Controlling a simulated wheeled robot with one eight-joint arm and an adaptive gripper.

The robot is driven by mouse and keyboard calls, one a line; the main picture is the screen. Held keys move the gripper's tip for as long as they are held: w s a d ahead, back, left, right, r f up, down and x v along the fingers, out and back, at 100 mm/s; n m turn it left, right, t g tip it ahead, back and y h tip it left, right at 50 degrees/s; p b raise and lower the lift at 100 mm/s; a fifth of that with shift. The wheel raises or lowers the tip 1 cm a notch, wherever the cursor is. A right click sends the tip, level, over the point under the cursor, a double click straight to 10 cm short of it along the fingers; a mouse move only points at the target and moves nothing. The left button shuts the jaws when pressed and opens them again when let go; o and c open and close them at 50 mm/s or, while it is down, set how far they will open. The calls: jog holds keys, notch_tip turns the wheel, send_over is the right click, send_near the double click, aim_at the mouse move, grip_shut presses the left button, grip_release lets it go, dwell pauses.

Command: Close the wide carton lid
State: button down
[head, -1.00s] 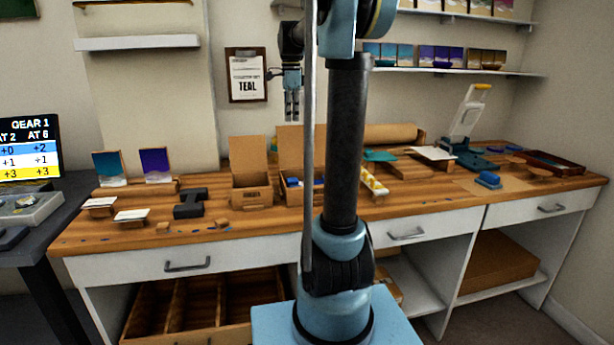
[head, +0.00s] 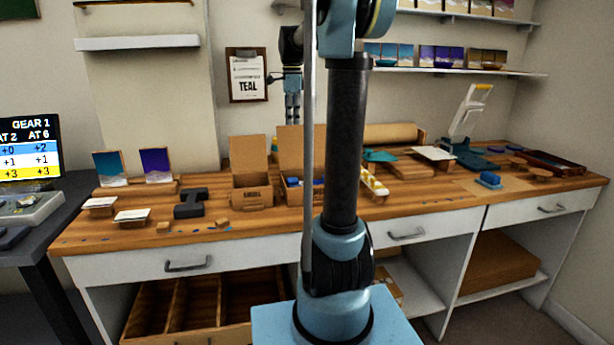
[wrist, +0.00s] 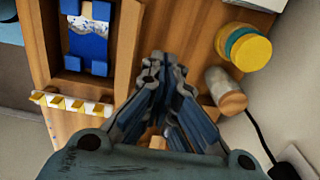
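The wide carton (head: 287,193) stands on the wooden bench, partly hidden behind my arm. Its lid (head: 291,150) stands up, open, at the back. In the wrist view the carton (wrist: 42,45) is seen from above, with a blue and white item (wrist: 88,38) inside; the lid's edge (wrist: 131,45) runs along its right side. My gripper (head: 292,118) points down above the upright lid in the head view and holds nothing I can see. In the wrist view its fingers (wrist: 164,66) are close together, to the right of the lid.
A smaller open carton (head: 253,195) stands just left. A yellow and white strip (wrist: 70,103) lies beside the wide carton. Stacked round discs (wrist: 247,50) and a cylindrical jar (wrist: 226,91) stand behind it. A clipboard (head: 247,76) hangs on the wall behind.

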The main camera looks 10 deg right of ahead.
aim_at(293, 132)
jog(key=shift+f, duration=2.6)
jog(key=shift+s, duration=0.2)
jog(key=s, duration=1.1)
notch_tip(293, 132, up, 9)
dwell(0.5)
dwell(1.6)
